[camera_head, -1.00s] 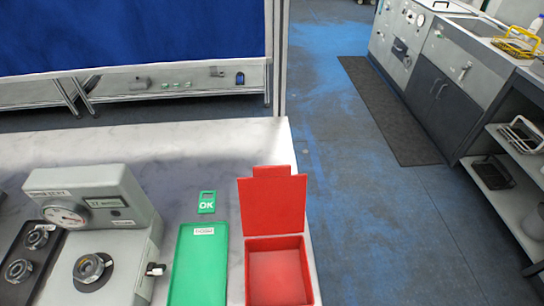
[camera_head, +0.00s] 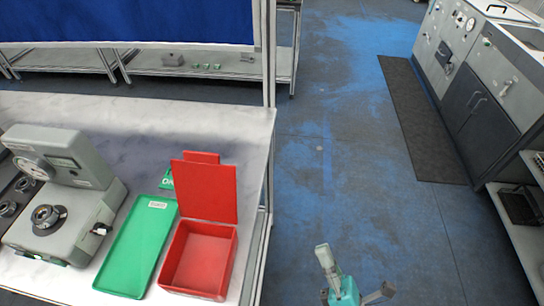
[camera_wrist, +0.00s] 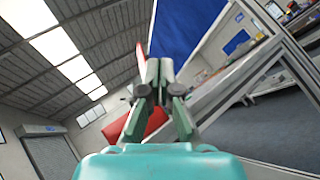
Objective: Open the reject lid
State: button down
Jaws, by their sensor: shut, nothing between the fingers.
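The red reject box (camera_head: 200,262) stands at the right front corner of the table, and its inside shows. Its red lid (camera_head: 206,190) stands raised at the back edge, with a tab on top. My gripper (camera_head: 322,254) shows at the bottom of the head view, to the right of the box and apart from it, over the floor. In the wrist view my gripper (camera_wrist: 158,68) has its fingers together and empty. Red surfaces (camera_wrist: 156,118) show behind the fingers there, partly hidden.
A green tray (camera_head: 140,245) lies left of the box, with a green OK sign (camera_head: 166,180) mostly hidden by the lid. A grey gauge device (camera_head: 65,190) stands further left.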

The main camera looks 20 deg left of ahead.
aim_at(216, 167)
jog(key=w+a+r+m+g+h, duration=0.1)
jog(key=w+a+r+m+g, duration=0.2)
jog(key=w+a+m+g, duration=0.65)
jog(key=a+r+m+g+h, duration=0.25)
jog(key=m+g, duration=0.35)
jog(key=m, duration=0.9)
jog(key=w+a+r+m+g+h, duration=0.1)
jog(key=w+a+r+m+g, duration=0.4)
jog(key=m+g, duration=0.5)
jog(key=s+a+r+m+t, duration=0.1)
jog(key=s+a+t, duration=0.1)
jog(key=s+a, duration=0.6)
jog(key=shift+a+r, duration=0.2)
jog(key=shift+a, duration=0.05)
jog(key=shift+s+m, duration=0.1)
jog(key=shift+m, duration=0.15)
jog(key=shift+s+d+r+n+h, duration=0.15)
jog(key=shift+s+r+n, duration=0.3)
jog(key=shift+s+n, duration=0.2)
jog(key=shift+s+d+r+n+h, duration=0.15)
jog(key=shift+s+r+n, duration=0.3)
jog(key=shift+n, duration=0.3)
jog(key=shift+f, duration=0.1)
